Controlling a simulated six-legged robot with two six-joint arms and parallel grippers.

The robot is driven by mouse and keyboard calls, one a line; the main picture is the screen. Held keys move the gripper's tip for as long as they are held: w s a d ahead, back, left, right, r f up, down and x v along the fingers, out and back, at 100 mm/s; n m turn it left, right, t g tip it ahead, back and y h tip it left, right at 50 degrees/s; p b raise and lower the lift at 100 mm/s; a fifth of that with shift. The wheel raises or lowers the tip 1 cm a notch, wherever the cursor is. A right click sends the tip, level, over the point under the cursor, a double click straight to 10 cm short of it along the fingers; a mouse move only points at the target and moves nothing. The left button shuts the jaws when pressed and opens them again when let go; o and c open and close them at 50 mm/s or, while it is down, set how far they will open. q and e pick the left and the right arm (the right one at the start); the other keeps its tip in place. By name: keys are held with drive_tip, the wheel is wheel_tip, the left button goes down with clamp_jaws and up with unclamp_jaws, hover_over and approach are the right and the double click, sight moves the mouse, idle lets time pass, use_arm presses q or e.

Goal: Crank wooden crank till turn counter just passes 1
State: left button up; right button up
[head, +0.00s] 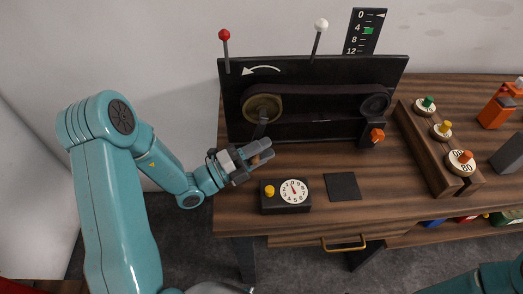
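The wooden crank (255,160) has a small brown grip at the end of a dark arm, below the large tan pulley (262,108) on the black upright panel. My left gripper (260,152) reaches in from the left, its grey fingers close together around the grip and partly hiding it. A black box (268,206) on the table in front carries a white round dial (294,191) with a red needle pointing near the top, and a yellow knob. I cannot read its numbers surely. My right gripper is out of view; only part of that arm shows at the bottom right.
A belt runs to a smaller dark pulley (375,104). An orange knob (377,135) is below it. A scale (365,31) marked 0 to 12 stands behind. A wooden rack (432,153) with coloured-knob weights stands right. A dark square pad (342,187) lies beside the dial box.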

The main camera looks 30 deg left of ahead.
use_arm(q)
drive_tip(key=b+v, duration=0.2)
drive_tip(key=v, duration=1.4)
drive_tip(key=shift+b, duration=0.35)
drive_tip(key=shift+s, duration=0.15)
